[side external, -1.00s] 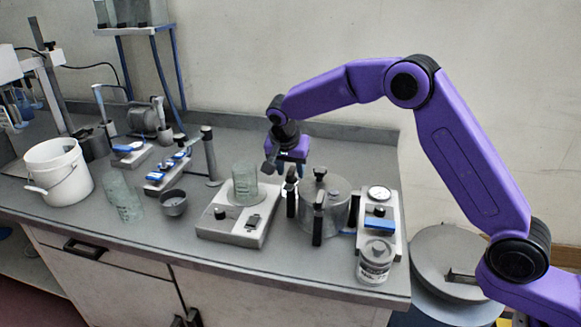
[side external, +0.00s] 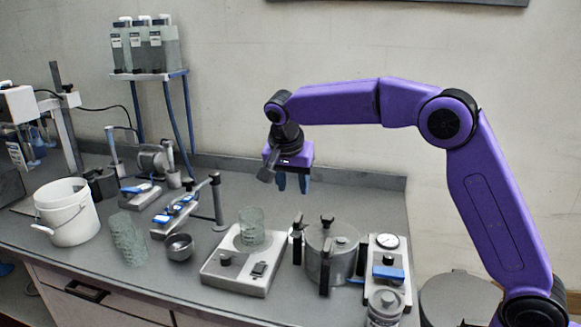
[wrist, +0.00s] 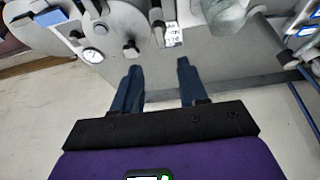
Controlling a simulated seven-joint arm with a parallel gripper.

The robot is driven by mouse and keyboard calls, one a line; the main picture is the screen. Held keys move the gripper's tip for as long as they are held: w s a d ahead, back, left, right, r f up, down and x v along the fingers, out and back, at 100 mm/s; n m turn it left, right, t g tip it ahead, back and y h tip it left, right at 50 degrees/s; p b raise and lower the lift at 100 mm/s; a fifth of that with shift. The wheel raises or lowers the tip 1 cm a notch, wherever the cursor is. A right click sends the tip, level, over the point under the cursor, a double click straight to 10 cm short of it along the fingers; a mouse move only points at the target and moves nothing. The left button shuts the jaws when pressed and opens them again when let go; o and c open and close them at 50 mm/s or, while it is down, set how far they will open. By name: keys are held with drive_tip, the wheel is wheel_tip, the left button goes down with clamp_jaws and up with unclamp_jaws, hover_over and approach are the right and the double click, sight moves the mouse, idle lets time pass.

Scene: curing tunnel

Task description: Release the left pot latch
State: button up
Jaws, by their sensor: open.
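The grey metal pot (side external: 345,262) stands on the bench with a round lid and knob. Upright black latches or handles stand at its rim: one at the left (side external: 297,240) and one at the front (side external: 324,277). A dark knobbed part (side external: 327,222) shows at the back. I cannot tell whether any latch is fastened. My gripper (side external: 292,184) is open and empty, pointing down in the air above and behind the left latch, touching nothing. In the wrist view my gripper's (wrist: 158,68) blue fingers are apart, with the pot (wrist: 112,22) beyond them.
A hotplate (side external: 240,268) with a glass beaker (side external: 251,226) stands left of the pot. A gauge unit (side external: 388,262) and a labelled jar (side external: 384,308) stand close on its right. Farther left are a small bowl (side external: 179,248) and a white bucket (side external: 66,212). The bench behind the pot is clear.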

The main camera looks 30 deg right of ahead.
drive_tip(key=v, duration=0.5)
idle(0.4)
drive_tip(key=s+d+f+n+g+y, duration=0.1)
drive_tip(key=s+f+n, duration=0.1)
drive_tip(key=s+n, duration=0.55)
drive_tip(key=s+d+f+n+y, duration=0.15)
drive_tip(key=s+n, duration=0.25)
drive_tip(key=s, duration=0.6)
drive_tip(key=s+d+f+n, duration=0.2)
drive_tip(key=s+d+n, duration=0.1)
drive_tip(key=s, duration=0.4)
drive_tip(key=s+d+f+n+g, duration=0.1)
drive_tip(key=s+d+f+n, duration=0.2)
drive_tip(key=s, duration=0.5)
drive_tip(key=s+d+f+n+y, duration=0.1)
drive_tip(key=s+d+f+n, duration=0.2)
drive_tip(key=s+d, duration=0.3)
drive_tip(key=shift+s+f+n+g, duration=0.2)
drive_tip(key=shift+s+n+g, duration=0.2)
drive_tip(key=shift+s+n, duration=0.3)
